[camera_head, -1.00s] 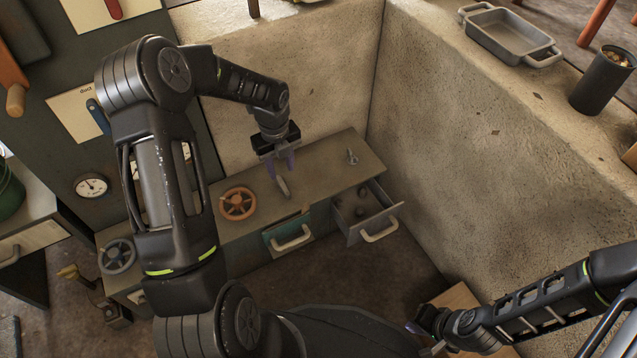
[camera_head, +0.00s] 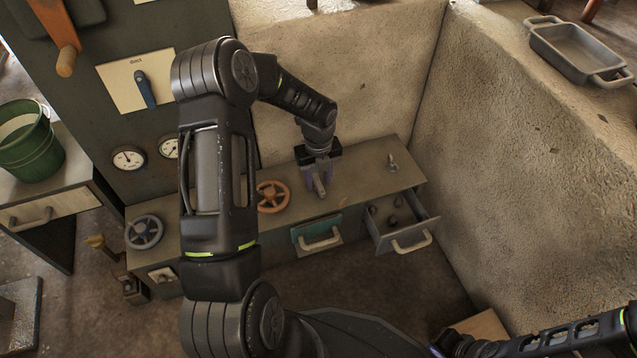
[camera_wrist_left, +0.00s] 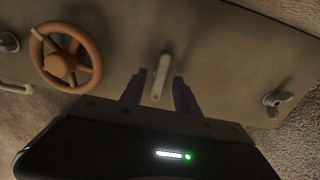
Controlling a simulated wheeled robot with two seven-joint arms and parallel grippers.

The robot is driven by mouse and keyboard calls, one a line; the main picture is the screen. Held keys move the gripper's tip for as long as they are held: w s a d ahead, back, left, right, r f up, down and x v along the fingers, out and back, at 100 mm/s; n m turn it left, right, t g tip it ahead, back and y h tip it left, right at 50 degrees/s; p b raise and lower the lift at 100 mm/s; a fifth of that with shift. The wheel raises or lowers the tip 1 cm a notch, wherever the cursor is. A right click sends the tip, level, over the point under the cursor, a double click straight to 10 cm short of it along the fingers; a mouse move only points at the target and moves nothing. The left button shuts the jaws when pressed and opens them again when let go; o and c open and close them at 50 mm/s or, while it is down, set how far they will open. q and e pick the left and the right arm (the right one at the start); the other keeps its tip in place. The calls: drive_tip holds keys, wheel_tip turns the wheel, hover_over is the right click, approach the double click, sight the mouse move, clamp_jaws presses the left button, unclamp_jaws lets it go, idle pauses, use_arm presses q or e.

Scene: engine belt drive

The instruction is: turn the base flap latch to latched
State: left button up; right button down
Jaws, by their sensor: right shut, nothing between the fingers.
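A small grey lever (camera_head: 321,186) stands out from the top of the long bench; I cannot tell whether it is the base flap latch. My left gripper (camera_head: 319,177) is open, with one finger on each side of the lever. In the left wrist view the lever (camera_wrist_left: 161,77) shows between the two dark fingers, with gaps on both sides. A small pale panel with a knob (camera_head: 163,275) is on the bench's front at the lower left, partly beside my arm. My right gripper (camera_head: 440,346) is at the bottom edge, shut and empty, and only partly seen.
An orange handwheel (camera_head: 272,196) is left of the lever, and a wing-shaped fitting (camera_head: 392,164) is to its right. A teal-fronted drawer (camera_head: 317,234) and an open drawer (camera_head: 403,238) are in the bench's front. Concrete walls (camera_head: 530,170) close the back and right.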

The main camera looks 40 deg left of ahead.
use_arm(q)
drive_tip(key=shift+f, duration=0.4)
drive_tip(key=shift+c, duration=0.5)
clamp_jaws()
